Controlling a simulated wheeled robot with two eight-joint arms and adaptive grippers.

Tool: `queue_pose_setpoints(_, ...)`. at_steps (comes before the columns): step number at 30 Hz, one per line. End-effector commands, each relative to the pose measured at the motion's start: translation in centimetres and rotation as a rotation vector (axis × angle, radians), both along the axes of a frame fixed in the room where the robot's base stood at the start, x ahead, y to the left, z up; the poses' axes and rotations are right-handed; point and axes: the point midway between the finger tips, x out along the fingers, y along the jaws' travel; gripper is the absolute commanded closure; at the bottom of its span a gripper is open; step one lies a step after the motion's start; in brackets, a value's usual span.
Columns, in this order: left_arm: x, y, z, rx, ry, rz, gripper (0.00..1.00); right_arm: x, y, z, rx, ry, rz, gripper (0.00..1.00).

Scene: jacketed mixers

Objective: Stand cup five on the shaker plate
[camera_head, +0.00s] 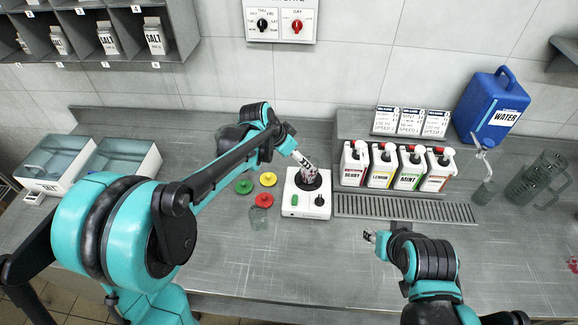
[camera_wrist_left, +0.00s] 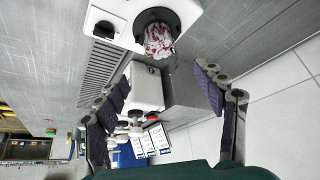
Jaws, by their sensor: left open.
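The shaker (camera_head: 305,204) is a white box with a round black plate (camera_head: 309,180) on top, a green button and a black knob. A clear cup with red and white contents (camera_head: 307,168) stands on the plate; it also shows on the black plate in the left wrist view (camera_wrist_left: 159,42). I cannot read a number on it. My left gripper (camera_head: 290,146) is open, its two fingers spread in the left wrist view (camera_wrist_left: 160,92), with the cup beyond the fingertips and apart from them. My right gripper (camera_head: 372,236) is low over the bench front; its opening is unclear.
Green (camera_head: 243,187), yellow (camera_head: 268,179) and red (camera_head: 264,200) lids lie left of the shaker, near a clear cup (camera_head: 258,218). Syrup bottles (camera_head: 381,166) stand behind a drain grate (camera_head: 405,208). A blue water jug (camera_head: 491,107) and a glass pitcher (camera_head: 538,180) are at right.

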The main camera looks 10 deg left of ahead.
Motion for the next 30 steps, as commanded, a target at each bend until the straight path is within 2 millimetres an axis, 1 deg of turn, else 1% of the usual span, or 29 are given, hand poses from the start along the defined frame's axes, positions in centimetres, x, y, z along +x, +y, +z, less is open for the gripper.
queue_pose_setpoints(5,-0.4,0.3,0.5,0.000,0.000,0.012,0.30,0.0,0.0,0.0,0.000,0.000,0.000,0.60)
queue_pose_setpoints(8,-1.9,1.3,1.5,0.003,0.000,0.059,0.30,0.0,0.0,0.0,0.000,0.000,0.000,0.60)
queue_pose_setpoints(11,-4.7,3.0,3.2,0.007,0.000,0.145,0.30,0.0,0.0,0.0,0.000,0.000,0.000,0.60)
queue_pose_setpoints(15,-9.9,5.9,5.0,0.009,-0.010,0.302,0.30,0.0,0.0,0.0,0.000,0.000,0.000,0.60)
queue_pose_setpoints(17,-12.1,7.1,5.4,0.007,-0.015,0.369,0.30,0.0,0.0,0.0,0.000,0.000,0.000,0.60)
queue_pose_setpoints(18,-13.6,7.8,5.6,0.005,-0.021,0.413,0.30,0.0,0.0,0.0,0.000,0.000,0.000,0.60)
queue_pose_setpoints(21,-17.2,9.6,5.5,-0.002,-0.036,0.521,0.30,0.0,0.0,0.0,0.000,0.000,0.000,0.60)
queue_pose_setpoints(24,-20.5,11.2,4.9,-0.013,-0.054,0.619,0.30,0.0,0.0,0.0,0.000,0.000,0.000,0.60)
queue_pose_setpoints(27,-22.9,12.4,4.1,-0.024,-0.071,0.696,0.30,0.0,0.0,0.0,0.000,0.000,0.000,0.60)
queue_pose_setpoints(30,-24.5,13.1,3.4,-0.033,-0.083,0.750,0.30,0.0,0.0,0.0,0.000,0.000,0.000,0.60)
